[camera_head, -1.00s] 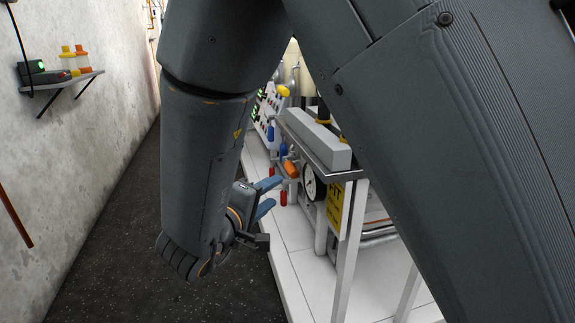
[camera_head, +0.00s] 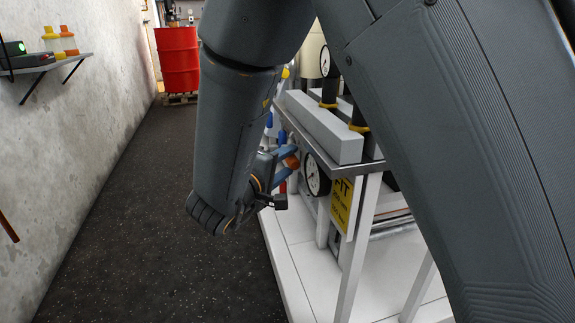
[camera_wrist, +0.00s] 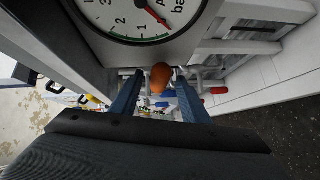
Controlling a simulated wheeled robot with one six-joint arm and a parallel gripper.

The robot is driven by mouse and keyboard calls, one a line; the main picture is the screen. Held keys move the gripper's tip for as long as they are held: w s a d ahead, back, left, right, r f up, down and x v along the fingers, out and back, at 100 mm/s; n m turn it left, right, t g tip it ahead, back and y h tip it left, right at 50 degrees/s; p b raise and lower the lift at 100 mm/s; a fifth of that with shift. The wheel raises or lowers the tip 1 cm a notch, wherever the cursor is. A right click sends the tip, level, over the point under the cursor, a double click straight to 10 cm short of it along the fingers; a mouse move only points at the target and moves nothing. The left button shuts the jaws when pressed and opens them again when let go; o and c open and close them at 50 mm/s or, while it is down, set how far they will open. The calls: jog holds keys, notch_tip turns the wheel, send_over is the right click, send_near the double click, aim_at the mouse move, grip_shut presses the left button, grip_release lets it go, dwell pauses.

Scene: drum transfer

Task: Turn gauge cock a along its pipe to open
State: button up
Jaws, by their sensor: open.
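The orange handle of the gauge cock (camera_head: 292,161) is at the left end of the white-framed skid, beside a round pressure gauge (camera_head: 314,176). In the wrist view the handle (camera_wrist: 161,76) shows end-on as an orange knob below the gauge face (camera_wrist: 128,18), which is marked A and bar. My gripper (camera_head: 285,164) is open at the handle. In the wrist view its two blue fingers (camera_wrist: 157,82) stand on either side of the orange handle, with gaps visible. The pipe behind the handle is mostly hidden, so I cannot tell the handle's angle to it.
A yellow sign (camera_head: 341,205) hangs right of the gauge. A grey beam (camera_head: 322,128) lies on the skid above the cock. Red and blue handles sit beyond. A red drum (camera_head: 178,60) stands far down the aisle. Dark floor (camera_head: 150,240) is free on the left.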

jog(key=shift+w+d, duration=0.15)
jog(key=shift+w, duration=0.1)
grip_shut()
jog(key=shift+s+f, duration=0.1)
